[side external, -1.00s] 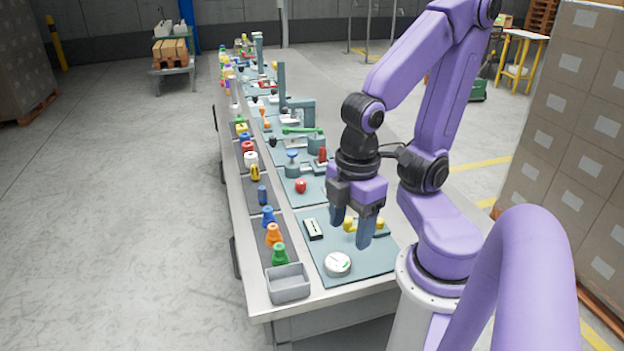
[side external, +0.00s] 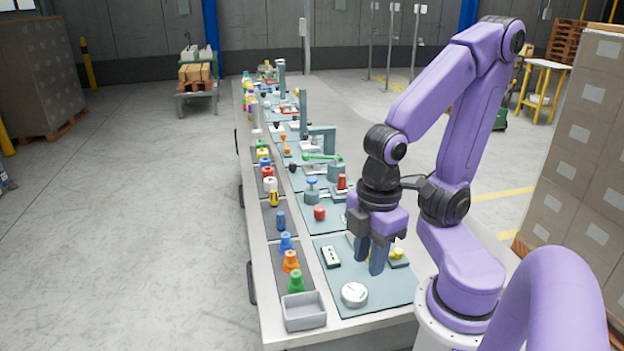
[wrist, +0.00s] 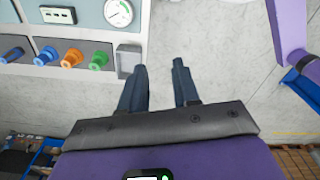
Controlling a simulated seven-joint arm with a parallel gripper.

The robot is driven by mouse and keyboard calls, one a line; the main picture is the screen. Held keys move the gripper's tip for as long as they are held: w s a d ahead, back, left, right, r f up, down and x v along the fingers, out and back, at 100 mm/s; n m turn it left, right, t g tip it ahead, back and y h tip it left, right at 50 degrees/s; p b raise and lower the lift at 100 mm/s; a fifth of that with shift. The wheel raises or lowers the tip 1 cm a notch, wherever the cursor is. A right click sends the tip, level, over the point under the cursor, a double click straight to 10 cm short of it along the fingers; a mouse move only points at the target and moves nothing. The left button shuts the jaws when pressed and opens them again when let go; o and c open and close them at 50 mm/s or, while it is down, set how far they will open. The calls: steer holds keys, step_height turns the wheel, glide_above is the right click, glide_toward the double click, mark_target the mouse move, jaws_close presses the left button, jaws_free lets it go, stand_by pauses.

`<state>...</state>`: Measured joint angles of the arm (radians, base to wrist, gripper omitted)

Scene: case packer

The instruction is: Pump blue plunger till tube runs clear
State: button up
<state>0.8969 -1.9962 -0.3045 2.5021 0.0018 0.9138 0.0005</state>
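The blue plunger appears to be the blue-topped knob (side external: 312,183) on a grey-blue round body, standing on a teal mat beyond my gripper in the side view. My gripper (side external: 369,272) points down over the nearest teal mat, nearer the camera than the blue knob and to its right. Its two fingers are apart with nothing between them. The wrist view also shows the gripper (wrist: 160,68) open and empty, with pale floor behind the fingers. The blue knob is not visible in the wrist view. I cannot make out the tube.
Near my gripper are a white round dial (side external: 354,295), a small black-and-white box (side external: 331,257) and a yellow knob (side external: 397,254). A red ball-like knob (side external: 320,213) stands before the blue one.

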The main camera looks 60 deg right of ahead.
jaws_close()
stand_by(1.4)
